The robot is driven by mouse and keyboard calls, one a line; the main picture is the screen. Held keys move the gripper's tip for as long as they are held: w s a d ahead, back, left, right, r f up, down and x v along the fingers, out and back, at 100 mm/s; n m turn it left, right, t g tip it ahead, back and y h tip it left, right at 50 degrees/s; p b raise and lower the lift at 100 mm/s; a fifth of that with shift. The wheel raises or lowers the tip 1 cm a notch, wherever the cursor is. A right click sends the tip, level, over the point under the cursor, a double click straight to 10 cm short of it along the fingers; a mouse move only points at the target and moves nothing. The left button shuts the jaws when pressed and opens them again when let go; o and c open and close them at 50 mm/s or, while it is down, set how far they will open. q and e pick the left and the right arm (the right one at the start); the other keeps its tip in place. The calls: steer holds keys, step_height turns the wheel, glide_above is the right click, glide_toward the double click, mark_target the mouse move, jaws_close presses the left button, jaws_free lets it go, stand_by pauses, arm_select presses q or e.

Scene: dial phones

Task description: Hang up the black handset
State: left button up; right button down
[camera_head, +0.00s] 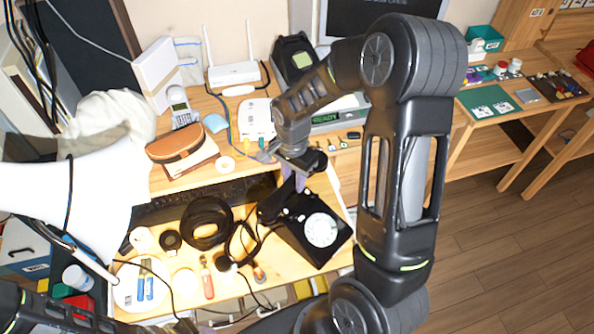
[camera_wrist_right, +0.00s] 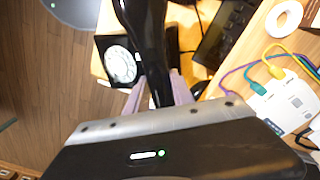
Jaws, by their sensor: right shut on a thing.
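The black dial phone (camera_head: 291,239) sits on the wooden desk, its white dial (camera_head: 321,229) facing up. The phone also shows in the right wrist view (camera_wrist_right: 106,80), left of the handset. My right gripper (camera_head: 295,182) is over the phone's far end. In the right wrist view its pale purple fingers (camera_wrist_right: 158,92) are shut around the black handset (camera_wrist_right: 145,35), which runs up out of the picture. In the head view the handset is partly hidden by the gripper, and I cannot tell whether it touches the phone. My left gripper is not in view.
Black headphones (camera_head: 206,222) and cables lie left of the phone. A keyboard (camera_head: 160,210) lies behind them. A brown case (camera_head: 180,143), a white router (camera_head: 234,74) and a white box with plugged cables (camera_head: 258,119) stand farther back. Open floor lies to the right.

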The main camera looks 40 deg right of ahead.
steer(key=shift+s+d+m, duration=0.25)
steer(key=shift+s+m, duration=0.15)
steer(key=shift+m, duration=0.1)
steer(key=shift+f, duration=0.1)
steer(key=shift+f+b, duration=1.85)
steer(key=shift+f, duration=0.8)
steer(key=shift+a+b, duration=0.1)
steer(key=shift+b, duration=0.3)
steer(key=shift+f+b, duration=0.95)
steer(key=shift+f, duration=0.1)
steer(key=c, duration=1)
jaws_free()
